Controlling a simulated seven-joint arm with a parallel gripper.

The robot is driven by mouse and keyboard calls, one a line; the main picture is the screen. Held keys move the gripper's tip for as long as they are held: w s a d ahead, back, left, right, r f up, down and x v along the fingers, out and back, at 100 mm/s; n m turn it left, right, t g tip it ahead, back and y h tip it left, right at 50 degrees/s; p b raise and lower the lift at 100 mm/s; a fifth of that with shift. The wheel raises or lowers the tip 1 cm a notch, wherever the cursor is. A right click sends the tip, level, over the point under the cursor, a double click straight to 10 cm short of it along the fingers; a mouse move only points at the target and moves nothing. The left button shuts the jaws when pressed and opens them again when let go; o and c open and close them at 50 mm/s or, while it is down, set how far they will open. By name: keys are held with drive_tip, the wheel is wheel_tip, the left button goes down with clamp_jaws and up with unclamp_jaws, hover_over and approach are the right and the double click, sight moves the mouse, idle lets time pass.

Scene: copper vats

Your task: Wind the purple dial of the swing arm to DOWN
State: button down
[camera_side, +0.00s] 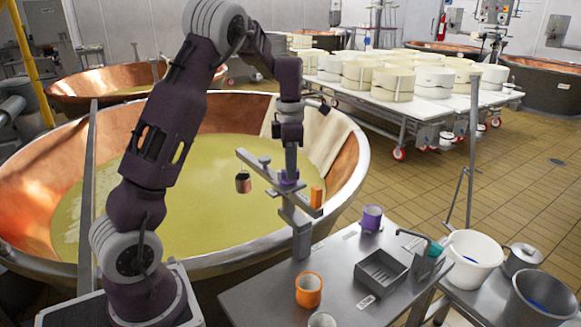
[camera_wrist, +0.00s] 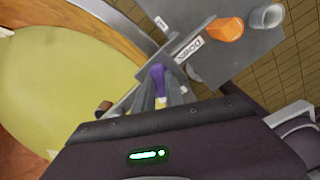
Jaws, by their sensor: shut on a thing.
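The purple dial (camera_side: 289,178) sits on top of the grey swing arm (camera_side: 262,168), beside the big vat. In the wrist view the dial (camera_wrist: 157,76) shows as a purple bar with a pale yellow mark at its near end. A white label reading DOWN (camera_wrist: 188,50) lies just beyond it, to the right. My gripper (camera_side: 290,174) points down from above and is shut on the dial. The fingers hide part of the dial, and its exact setting is hard to read. A small dark-copper pot (camera_side: 243,182) hangs by the swing arm over the vat.
The copper vat (camera_side: 352,165) of yellowish liquid lies behind the swing arm. The steel table holds an orange mug (camera_side: 309,290), a purple mug (camera_side: 371,218) and a grey tray (camera_side: 381,272). A white bucket (camera_side: 472,258) stands at right.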

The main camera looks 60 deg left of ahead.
drive_tip(key=m, duration=0.6)
drive_tip(key=shift+d+m, duration=0.1)
drive_tip(key=shift+m, duration=0.2)
drive_tip(key=m, duration=0.6)
drive_tip(key=shift+s+r, duration=0.1)
drive_tip(key=shift+s, duration=0.1)
drive_tip(key=m, duration=0.6)
drive_tip(key=shift+s+m, duration=0.15)
drive_tip(key=shift+m, duration=0.15)
drive_tip(key=m, duration=0.5)
drive_tip(key=shift+s, duration=0.1)
drive_tip(key=m, duration=0.6)
drive_tip(key=shift+a+m, duration=0.25)
drive_tip(key=shift+m, duration=0.15)
drive_tip(key=m, duration=0.6)
drive_tip(key=shift+a, duration=0.15)
drive_tip(key=m, duration=0.5)
drive_tip(key=shift+a+m, duration=0.1)
drive_tip(key=shift+m, duration=0.3)
drive_tip(key=shift+w+m, duration=0.15)
drive_tip(key=shift+m, duration=1.1)
drive_tip(key=shift+w+m, duration=0.1)
drive_tip(key=shift+m, duration=1.15)
